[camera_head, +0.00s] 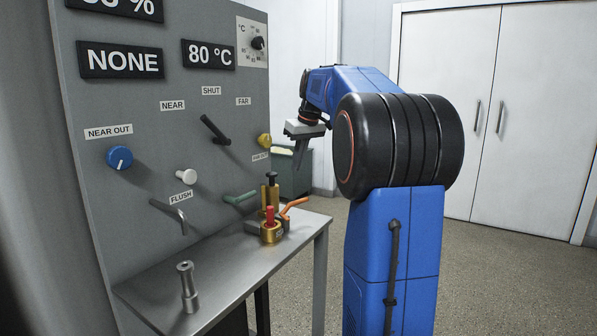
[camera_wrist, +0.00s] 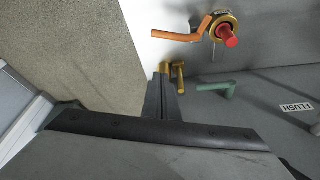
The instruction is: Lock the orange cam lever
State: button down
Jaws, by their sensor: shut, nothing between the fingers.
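The orange cam lever (camera_head: 294,206) sticks out from a brass fitting (camera_head: 271,232) with a red knob on top, at the right part of the metal shelf. In the wrist view the orange cam lever (camera_wrist: 176,36) lies left of the brass fitting (camera_wrist: 222,27) and its red knob, near the top of the picture. My gripper (camera_head: 299,172) is shut and empty, pointing down above and beyond the shelf's right end. In the wrist view my gripper (camera_wrist: 163,78) is apart from the lever, and its fingers are together.
A grey panel (camera_head: 140,150) rises behind the shelf (camera_head: 225,275). Near the fitting are a green handle (camera_head: 241,197) and a black-topped brass post (camera_head: 271,190). A metal piece (camera_head: 187,287) stands at the shelf's front. A green bin (camera_head: 288,170) stands behind my gripper.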

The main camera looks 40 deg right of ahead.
notch_tip(320, 180, down, 9)
jog(key=shift+s+f, duration=0.2)
jog(key=shift+s, duration=0.2)
jog(key=shift+s+m, duration=0.3)
jog(key=shift+m, duration=0.2)
dwell(0.5)
jog(key=s+a+m+g+h, duration=0.1)
jog(key=s+a+m+h, duration=0.1)
jog(key=s+m, duration=0.4)
jog(key=shift+s+a+m+h, duration=0.15)
jog(key=shift+a+m+h, duration=0.3)
jog(key=shift+m, duration=0.65)
jog(key=shift+a, duration=0.1)
dwell(0.3)
